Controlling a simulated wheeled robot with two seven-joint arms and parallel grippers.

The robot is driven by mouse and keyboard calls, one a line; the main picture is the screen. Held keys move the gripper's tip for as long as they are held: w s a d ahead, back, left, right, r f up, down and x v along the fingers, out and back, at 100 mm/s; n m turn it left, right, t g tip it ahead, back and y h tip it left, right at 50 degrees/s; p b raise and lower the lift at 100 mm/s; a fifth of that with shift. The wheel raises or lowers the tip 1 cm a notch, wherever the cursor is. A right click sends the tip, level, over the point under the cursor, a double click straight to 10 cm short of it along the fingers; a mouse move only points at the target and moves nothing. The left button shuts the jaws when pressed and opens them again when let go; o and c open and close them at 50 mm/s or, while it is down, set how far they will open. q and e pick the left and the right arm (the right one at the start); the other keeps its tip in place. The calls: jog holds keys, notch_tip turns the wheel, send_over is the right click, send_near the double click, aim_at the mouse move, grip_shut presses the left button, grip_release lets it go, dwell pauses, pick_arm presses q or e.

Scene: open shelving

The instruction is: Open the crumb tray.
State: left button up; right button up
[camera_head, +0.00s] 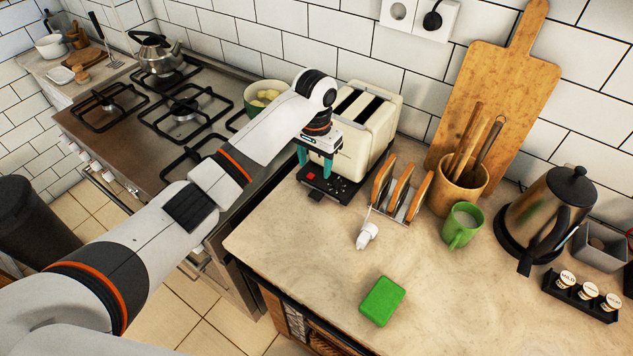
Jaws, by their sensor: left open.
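The cream toaster (362,127) stands on the counter against the tiled wall, with two dark slots on top. At its near end is a black part (345,190) with a red button (310,176), low by the counter. I cannot make out the crumb tray as a separate piece. My left gripper (316,163) is open, its teal fingers pointing down at the near end of the toaster, just above or against the black part. I cannot tell whether they touch it. My arm and gripper hide part of the toaster's near end. My right gripper is not in view.
A rack of toast (416,202) stands right of the toaster, with a white plug (367,236) before it. A green mug (462,227), utensil pot (457,188), kettle (541,217) and green sponge (382,301) are farther right or nearer. The counter's front left is clear.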

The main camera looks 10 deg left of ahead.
aim_at(315, 196)
pick_arm(q)
jog(key=f, duration=0.3)
jog(key=shift+s+f+p, duration=0.15)
jog(key=shift+s+p, duration=0.2)
jog(key=shift+s, duration=0.05)
notch_tip(315, 196, down, 2)
jog(key=shift+w+f, duration=0.1)
jog(key=shift+w, duration=0.05)
jog(key=f, duration=0.4)
jog(key=shift+w+f+p, duration=0.15)
jog(key=shift+w+p, duration=0.05)
jog(key=shift+p, duration=0.15)
jog(key=shift+f, duration=0.25)
jog(key=c, duration=1.2)
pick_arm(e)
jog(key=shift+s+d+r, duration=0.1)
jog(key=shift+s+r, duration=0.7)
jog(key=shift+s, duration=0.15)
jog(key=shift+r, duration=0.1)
